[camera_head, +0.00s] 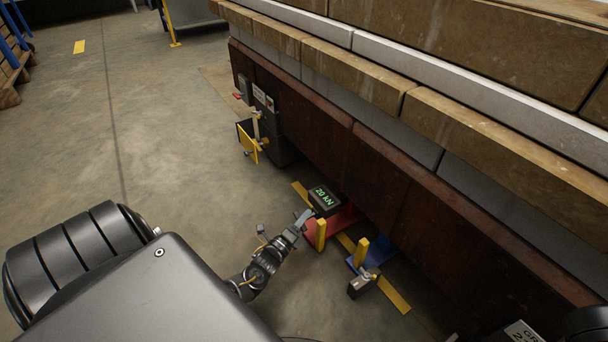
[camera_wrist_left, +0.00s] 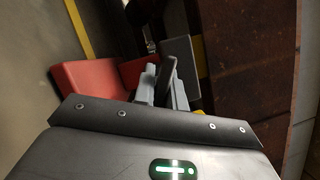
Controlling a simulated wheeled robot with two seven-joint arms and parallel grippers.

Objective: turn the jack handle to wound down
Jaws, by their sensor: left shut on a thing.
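A red jack (camera_head: 338,221) sits low on the floor at the foot of the dark red stack, with a display box (camera_head: 325,200) reading 20 kN beside it. My left gripper (camera_head: 303,219) reaches down to the near side of this jack. In the left wrist view its grey fingers (camera_wrist_left: 163,92) are shut on a dark bar, the jack handle (camera_wrist_left: 168,70). The red jack body (camera_wrist_left: 85,88) shows left of the fingers. The handle's far end and its joint with the jack are hidden. My right gripper is not in view.
A yellow post (camera_head: 320,235) stands close to my left gripper. A blue jack (camera_head: 374,254) with another yellow post (camera_head: 361,251) and a small grey box (camera_head: 363,284) are to the right. The stack (camera_head: 330,115) overhangs the right side. Open floor (camera_head: 170,150) lies left.

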